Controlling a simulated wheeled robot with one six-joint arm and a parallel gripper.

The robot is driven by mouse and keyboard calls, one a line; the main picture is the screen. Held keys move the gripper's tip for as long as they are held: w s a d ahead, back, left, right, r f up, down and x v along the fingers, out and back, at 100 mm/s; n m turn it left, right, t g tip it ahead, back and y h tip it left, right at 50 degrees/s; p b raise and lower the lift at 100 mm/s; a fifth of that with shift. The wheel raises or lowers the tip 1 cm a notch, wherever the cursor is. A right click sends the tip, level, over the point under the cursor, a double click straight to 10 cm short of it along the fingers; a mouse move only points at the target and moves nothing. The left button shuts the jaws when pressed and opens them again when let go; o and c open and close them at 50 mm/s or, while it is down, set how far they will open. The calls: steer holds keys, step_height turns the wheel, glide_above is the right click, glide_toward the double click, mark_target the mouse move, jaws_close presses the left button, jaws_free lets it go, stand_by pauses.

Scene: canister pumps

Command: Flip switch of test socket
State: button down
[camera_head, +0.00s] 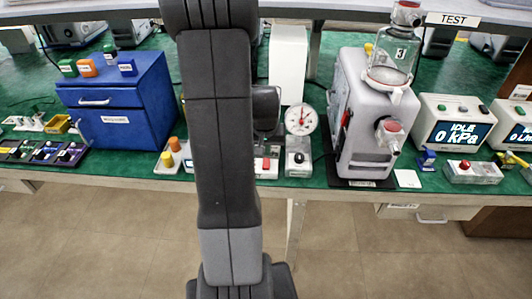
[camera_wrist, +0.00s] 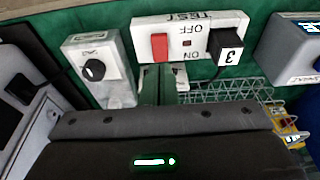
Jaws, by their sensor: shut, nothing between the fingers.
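The test socket (camera_wrist: 192,24) is a white strip marked TEST, with OFF and ON printed upside down in the wrist view. Its red rocker switch (camera_wrist: 160,46) is at the left and a black plug labelled 3 (camera_wrist: 225,45) sits at the right. I cannot tell which way the rocker is tipped. My gripper (camera_wrist: 160,74) is shut and empty, its fingertips just below the red switch in the wrist view; I cannot tell whether they touch. In the head view the socket (camera_head: 266,168) is partly hidden behind my arm.
A grey box with a black knob (camera_wrist: 95,70) stands left of the socket in the wrist view. A wire basket (camera_wrist: 225,91) is to the right. In the head view a dial gauge (camera_head: 302,120) and the canister pump (camera_head: 362,140) stand right of my arm.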

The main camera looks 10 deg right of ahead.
steer(key=s+v, duration=0.1)
steer(key=v, duration=0.7)
steer(key=shift+s+a, duration=0.2)
steer(key=shift+s, duration=0.05)
steer(key=shift+f, duration=0.2)
steer(key=x, duration=0.3)
steer(key=w+x, duration=0.1)
steer(key=x, duration=0.6)
steer(key=shift+w+d+r, duration=0.1)
steer(key=shift+w+d, duration=0.15)
steer(key=shift+w, duration=0.15)
steer(key=shift+w+d+r+b, duration=0.1)
steer(key=shift+w+b, duration=0.3)
steer(key=shift+b, duration=0.4)
steer(key=shift+w+d+r+t+b, duration=0.1)
steer(key=shift+w+r+t+b, duration=0.25)
steer(key=shift+r+b, duration=0.25)
steer(key=shift+r, duration=0.45)
steer(key=shift+s+r, duration=0.2)
steer(key=shift+r, duration=0.35)
